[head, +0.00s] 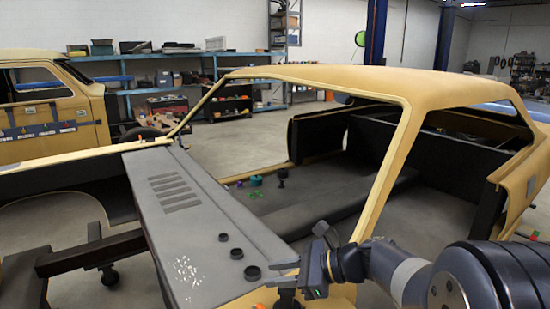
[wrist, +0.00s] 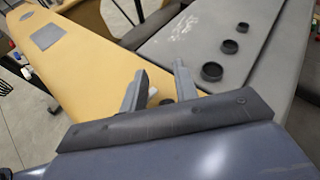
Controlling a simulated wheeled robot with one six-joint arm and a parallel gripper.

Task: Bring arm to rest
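My gripper (head: 272,274) is at the lower middle of the head view, at the end of my arm, beside the near right end of the grey panel (head: 205,235). In the wrist view my gripper (wrist: 158,76) shows two grey fingers standing apart, with nothing held between them. The tan car body surface (wrist: 75,70) and the grey panel (wrist: 222,45) lie beyond the fingers. I cannot tell how far the fingers are from the panel.
The tan car shell (head: 400,85) arches over an open interior, with its pillar (head: 388,175) close to my arm. Several dark round cups, one of them (head: 252,272) near my fingers, stand on the panel. A second car shell (head: 50,110) and blue shelves (head: 170,85) are behind.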

